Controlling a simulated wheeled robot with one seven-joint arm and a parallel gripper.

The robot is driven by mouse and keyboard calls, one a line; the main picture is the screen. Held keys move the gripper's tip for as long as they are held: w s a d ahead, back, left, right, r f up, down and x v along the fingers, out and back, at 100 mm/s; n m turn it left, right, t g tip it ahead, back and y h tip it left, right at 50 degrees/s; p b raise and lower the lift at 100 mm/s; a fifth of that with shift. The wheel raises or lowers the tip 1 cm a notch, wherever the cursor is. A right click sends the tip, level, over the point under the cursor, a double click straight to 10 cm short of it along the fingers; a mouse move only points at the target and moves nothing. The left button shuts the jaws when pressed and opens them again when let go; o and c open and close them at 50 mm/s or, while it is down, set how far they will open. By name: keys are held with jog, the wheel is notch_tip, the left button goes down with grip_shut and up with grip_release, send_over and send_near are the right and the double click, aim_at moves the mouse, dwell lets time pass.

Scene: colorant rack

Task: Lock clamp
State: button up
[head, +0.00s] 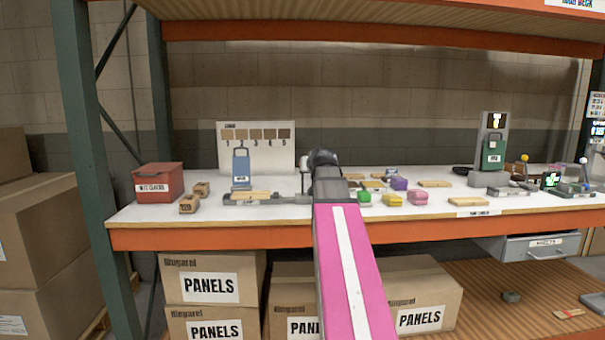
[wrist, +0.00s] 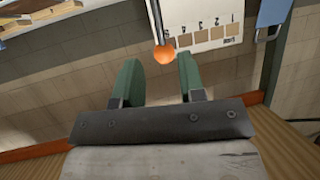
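A grey clamp fixture (head: 290,200) sits on the left half of the white shelf top. A light wooden panel (head: 250,195) lies on it. In the wrist view a lever with an orange knob (wrist: 164,54) stands at the tips of my gripper (wrist: 159,68). Its two green fingers are apart, one on each side of the knob. I see no clear contact with the knob. In the head view my arm hides the gripper and most of the area around the lever.
A blue labelled device (head: 241,170) stands behind the fixture, before a white sample board (head: 257,135). A red box (head: 158,182) is at left. Coloured blocks (head: 393,200) lie right of my arm. Other fixtures (head: 510,191) and a green device (head: 493,152) stand farther right.

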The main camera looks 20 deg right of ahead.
jog(key=x, duration=0.8)
jog(key=shift+w+f, duration=0.2)
jog(key=shift+w, duration=0.1)
grip_shut()
